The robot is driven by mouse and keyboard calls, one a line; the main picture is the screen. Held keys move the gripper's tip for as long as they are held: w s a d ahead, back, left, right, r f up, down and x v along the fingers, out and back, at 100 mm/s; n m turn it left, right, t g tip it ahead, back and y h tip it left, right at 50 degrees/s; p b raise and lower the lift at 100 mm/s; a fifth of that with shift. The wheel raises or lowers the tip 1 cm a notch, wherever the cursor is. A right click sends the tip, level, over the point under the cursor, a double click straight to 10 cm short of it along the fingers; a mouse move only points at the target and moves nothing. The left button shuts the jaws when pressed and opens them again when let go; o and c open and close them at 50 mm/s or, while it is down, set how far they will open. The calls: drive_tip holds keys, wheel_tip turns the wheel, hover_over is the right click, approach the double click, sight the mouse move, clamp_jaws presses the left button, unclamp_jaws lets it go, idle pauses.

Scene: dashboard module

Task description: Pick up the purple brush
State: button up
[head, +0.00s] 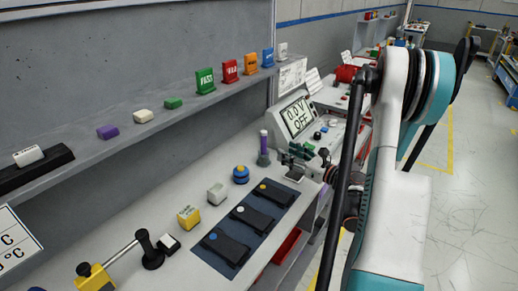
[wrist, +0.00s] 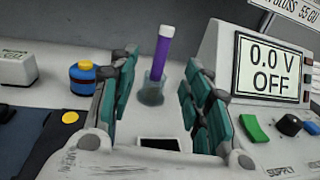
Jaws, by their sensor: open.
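The purple brush (wrist: 164,42) stands nearly upright in a small grey-green translucent holder (wrist: 152,90) on the bench. Its lower end is hidden in the holder. In the head view the brush (head: 263,141) shows just left of my gripper (head: 294,154). In the wrist view my gripper (wrist: 161,72) is open, with its green-padded fingers on either side of the brush and holder in the picture. Nothing is between the pads in their grasp. I cannot tell how far the tips are from the brush.
A blue and yellow button (wrist: 82,77) is to the left. A dark panel with several switches (head: 204,259) lies in front. A shelf (head: 150,139) with coloured blocks runs above the bench.

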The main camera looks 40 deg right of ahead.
sight(265, 141)
drive_tip(key=w, duration=0.2)
drive_tip(key=w+a, duration=0.1)
drive_tip(key=w, duration=0.2)
drive_tip(key=w+b, duration=0.1)
drive_tip(key=w, duration=0.1)
drive_tip(key=shift+w+a, duration=0.15)
drive_tip(key=shift+w, duration=0.2)
drive_tip(key=shift+w+a+b, duration=0.2)
drive_tip(key=shift+w+b, duration=0.8)
drive_tip(key=shift+w, duration=1.65)
clamp_jaws()
